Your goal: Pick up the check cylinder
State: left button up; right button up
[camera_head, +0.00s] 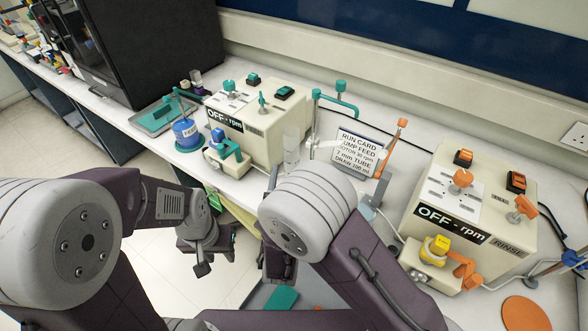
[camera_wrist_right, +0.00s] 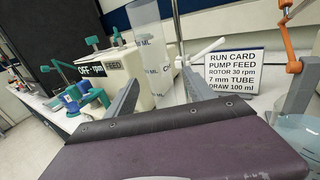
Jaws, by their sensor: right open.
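The check cylinder (camera_head: 291,148) is a clear, upright measuring cylinder on the bench, between the feed pump and the run card. In the right wrist view the check cylinder (camera_wrist_right: 150,45) shows printed ML marks and stands beyond and between my two fingers. My right gripper (camera_wrist_right: 161,77) is open and empty, pointing towards it. In the head view my right arm hides most of that gripper (camera_head: 279,180). My left gripper (camera_head: 208,262) hangs low in front of the bench, away from the cylinder; its finger opening is unclear.
The feed pump (camera_head: 255,125) with teal fittings stands left of the cylinder. The run card (camera_head: 356,155) stands close on its right. The rinse pump (camera_head: 475,205) with orange fittings is further right. A teal arm (camera_head: 338,103) on a post rises behind the cylinder.

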aim_at(292, 165)
jog(key=shift+s+r, duration=0.1)
jog(key=shift+r, duration=0.05)
jog(key=shift+d+r, duration=0.1)
jog(key=shift+r, duration=0.35)
jog(key=w, duration=0.2)
jog(key=shift+w+f, duration=0.25)
jog(key=shift+w, duration=0.1)
jog(key=shift+w+d+f, duration=0.1)
jog(key=shift+w, duration=0.15)
jog(key=w+p, duration=0.1)
jog(key=w, duration=0.4)
jog(key=shift+s, duration=0.2)
jog(key=c, duration=0.5)
pick_arm(q)
jog(key=shift+s+r, duration=0.65)
jog(key=shift+r, duration=0.1)
pick_arm(e)
grip_shut()
